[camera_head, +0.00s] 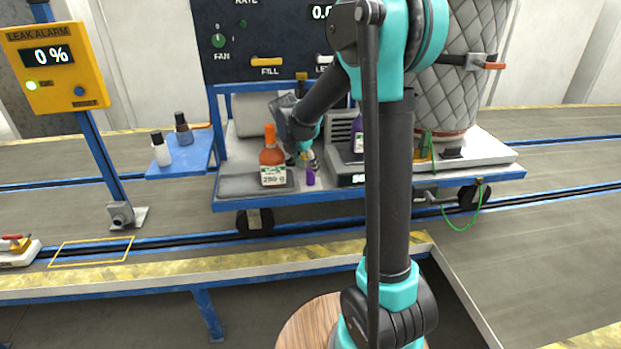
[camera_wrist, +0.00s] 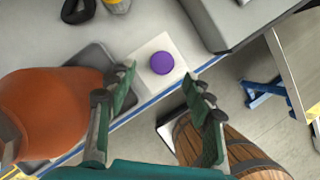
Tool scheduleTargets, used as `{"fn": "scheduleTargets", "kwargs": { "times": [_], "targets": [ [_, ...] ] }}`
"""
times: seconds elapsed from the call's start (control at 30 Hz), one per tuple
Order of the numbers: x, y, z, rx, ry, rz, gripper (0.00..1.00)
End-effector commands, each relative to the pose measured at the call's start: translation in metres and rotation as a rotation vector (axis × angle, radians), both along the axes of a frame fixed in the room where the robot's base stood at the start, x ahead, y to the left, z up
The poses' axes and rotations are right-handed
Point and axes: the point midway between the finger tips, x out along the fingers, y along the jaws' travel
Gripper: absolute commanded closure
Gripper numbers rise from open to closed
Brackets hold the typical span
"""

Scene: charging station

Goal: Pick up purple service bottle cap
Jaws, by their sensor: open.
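The purple cap (camera_head: 310,176) sits near the front edge of the cart, just right of the orange bottle (camera_head: 271,168). In the wrist view the purple cap (camera_wrist: 161,63) shows from above as a round disc on a pale square patch. My gripper (camera_head: 305,157) is above the cart, close to the cap. In the wrist view my gripper (camera_wrist: 160,84) is open and empty, with its green fingers apart and the cap appearing just beyond the space between the tips. A purple bottle (camera_head: 357,138) stands further right, partly hidden by my arm.
The orange bottle (camera_wrist: 45,110) is close to the left finger in the wrist view. A grey box (camera_wrist: 235,15) is at upper right. A wooden barrel (camera_wrist: 245,160) stands below the cart edge. Two small bottles stand on the blue side shelf (camera_head: 165,172).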

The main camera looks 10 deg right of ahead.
Motion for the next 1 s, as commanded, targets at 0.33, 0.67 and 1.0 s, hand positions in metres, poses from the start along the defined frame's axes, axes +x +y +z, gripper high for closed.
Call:
{"fn": "scheduleTargets", "kwargs": {
  "times": [0.33,0.67,1.0],
  "targets": [
    [0.011,-0.013,-0.032,0.001,0.001,-0.003,0.48],
    [0.016,-0.018,-0.051,0.000,0.000,0.000,0.48],
    [0.016,-0.018,-0.050,0.000,0.000,0.000,0.74]
  ]
}}
